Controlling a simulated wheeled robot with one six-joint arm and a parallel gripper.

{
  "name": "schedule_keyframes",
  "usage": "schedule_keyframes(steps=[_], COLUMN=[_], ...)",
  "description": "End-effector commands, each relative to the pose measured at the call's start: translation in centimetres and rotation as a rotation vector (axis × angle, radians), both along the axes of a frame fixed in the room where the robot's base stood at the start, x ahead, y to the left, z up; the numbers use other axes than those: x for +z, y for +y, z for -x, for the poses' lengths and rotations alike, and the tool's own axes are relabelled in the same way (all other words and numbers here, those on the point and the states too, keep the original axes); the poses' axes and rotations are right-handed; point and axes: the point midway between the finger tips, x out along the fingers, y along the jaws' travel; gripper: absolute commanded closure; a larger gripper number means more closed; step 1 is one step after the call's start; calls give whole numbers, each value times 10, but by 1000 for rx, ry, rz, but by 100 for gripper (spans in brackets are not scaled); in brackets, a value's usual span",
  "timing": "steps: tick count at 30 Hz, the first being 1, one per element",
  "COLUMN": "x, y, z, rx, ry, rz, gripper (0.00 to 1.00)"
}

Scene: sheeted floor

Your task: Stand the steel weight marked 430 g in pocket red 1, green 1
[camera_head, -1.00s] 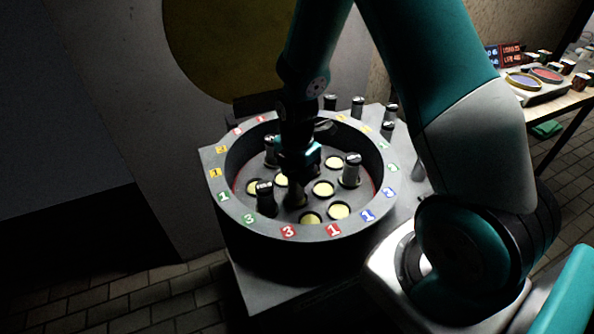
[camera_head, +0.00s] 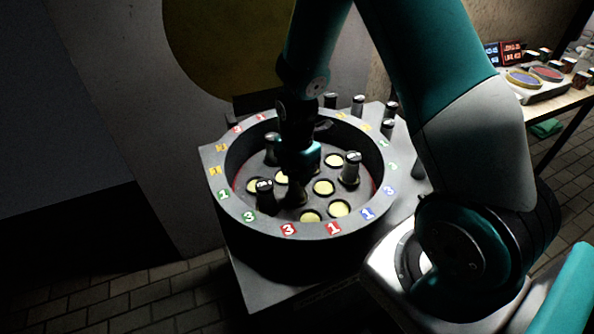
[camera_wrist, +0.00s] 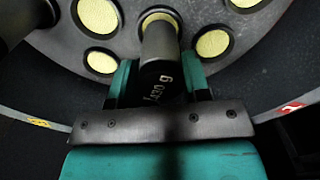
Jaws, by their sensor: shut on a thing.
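The steel weight marked 430 g (camera_wrist: 160,82) is between the teal fingers of my gripper (camera_wrist: 160,90) in the wrist view, its marked top facing the camera. My gripper (camera_head: 299,172) is shut on it inside the round grey drum (camera_head: 262,228). In the head view the weight is dark and mostly hidden under the gripper. A pale yellow pocket (camera_wrist: 160,17) shows just beyond the weight's far end. I cannot tell whether its base is in a pocket or above the plate. Coloured number tags, including a red 1 (camera_head: 333,229) and a green 1 (camera_head: 223,195), mark the rim.
Other weights stand in the drum, at the front left (camera_head: 265,197), right (camera_head: 350,170) and back left (camera_head: 271,150). Several more stand behind the drum (camera_head: 358,105). Some yellow pockets are empty (camera_head: 339,208). The high drum wall surrounds the gripper.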

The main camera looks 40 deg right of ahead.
Motion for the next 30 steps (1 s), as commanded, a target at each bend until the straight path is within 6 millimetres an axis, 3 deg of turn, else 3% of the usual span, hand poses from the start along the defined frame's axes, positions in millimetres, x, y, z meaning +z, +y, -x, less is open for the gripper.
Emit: schedule_keyframes(steps=[18,19,22,23,30], x=[-9,-9,-9,-9,-9], y=[0,0,0,0,0], z=[0,0,0,0,0], rx=[0,0,0,0,0], ry=[-1,-1,-1,-1,0], rz=[0,0,0,0,0], gripper=[95,54,31,27,27])
